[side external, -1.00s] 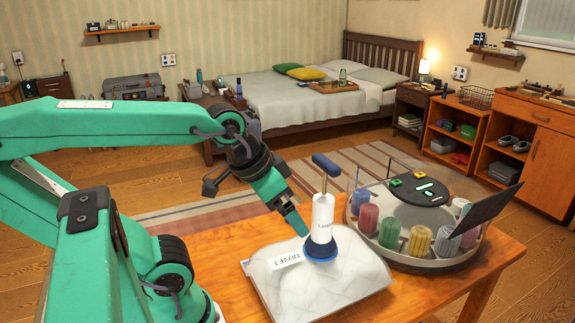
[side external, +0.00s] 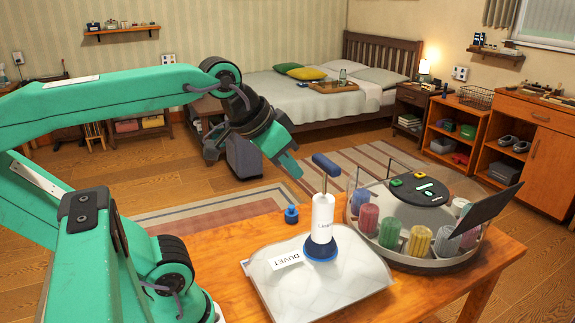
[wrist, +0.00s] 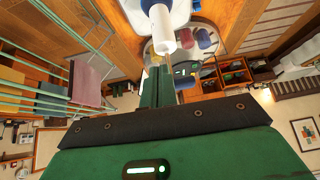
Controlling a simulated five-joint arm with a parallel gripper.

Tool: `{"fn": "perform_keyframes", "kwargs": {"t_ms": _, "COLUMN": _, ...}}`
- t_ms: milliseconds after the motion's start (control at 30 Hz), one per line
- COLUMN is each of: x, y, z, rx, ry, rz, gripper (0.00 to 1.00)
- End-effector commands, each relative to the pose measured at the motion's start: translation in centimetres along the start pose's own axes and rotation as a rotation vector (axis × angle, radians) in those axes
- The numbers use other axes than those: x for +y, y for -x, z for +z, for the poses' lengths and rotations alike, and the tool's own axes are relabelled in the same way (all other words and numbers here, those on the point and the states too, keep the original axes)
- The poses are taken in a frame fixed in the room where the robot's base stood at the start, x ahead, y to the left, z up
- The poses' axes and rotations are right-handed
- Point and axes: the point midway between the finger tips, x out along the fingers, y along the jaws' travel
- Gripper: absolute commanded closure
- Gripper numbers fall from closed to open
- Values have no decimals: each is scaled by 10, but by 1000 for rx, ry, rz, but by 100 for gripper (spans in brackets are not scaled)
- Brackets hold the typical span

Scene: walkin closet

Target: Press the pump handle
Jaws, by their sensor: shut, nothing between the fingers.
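The pump stands upright on the clear bag (side external: 268,285) labelled DUVET. It has a white barrel (side external: 323,212), a blue ring (side external: 321,249) at its foot and a blue handle (side external: 326,165) raised on a rod. My gripper (side external: 293,170) is shut and empty, left of the handle at about its height, with a small gap showing in the side view.
A small blue cap (side external: 291,214) sits on the wooden table (side external: 225,273) left of the pump. A round tray (side external: 402,265) with several coloured rolls and a dark upright panel (side external: 484,211) stands close on the right. The table's left part is clear.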

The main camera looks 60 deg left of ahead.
Motion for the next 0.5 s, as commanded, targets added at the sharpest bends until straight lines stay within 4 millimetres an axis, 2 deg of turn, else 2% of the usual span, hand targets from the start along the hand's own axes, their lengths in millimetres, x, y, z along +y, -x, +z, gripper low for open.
{"fn": "perform_keyframes", "kwargs": {"t_ms": 100, "x": -5, "y": 29, "z": -24, "rx": 54, "ry": 2, "rz": -11, "gripper": 100}}
{"fn": "perform_keyframes", "kwargs": {"t_ms": 233, "x": -9, "y": 58, "z": -44, "rx": 105, "ry": 3, "rz": -23, "gripper": 100}}
{"fn": "perform_keyframes", "kwargs": {"t_ms": 400, "x": -13, "y": 89, "z": -61, "rx": 153, "ry": 4, "rz": -35, "gripper": 100}}
{"fn": "perform_keyframes", "kwargs": {"t_ms": 500, "x": -14, "y": 100, "z": -66, "rx": 169, "ry": 3, "rz": -39, "gripper": 100}}
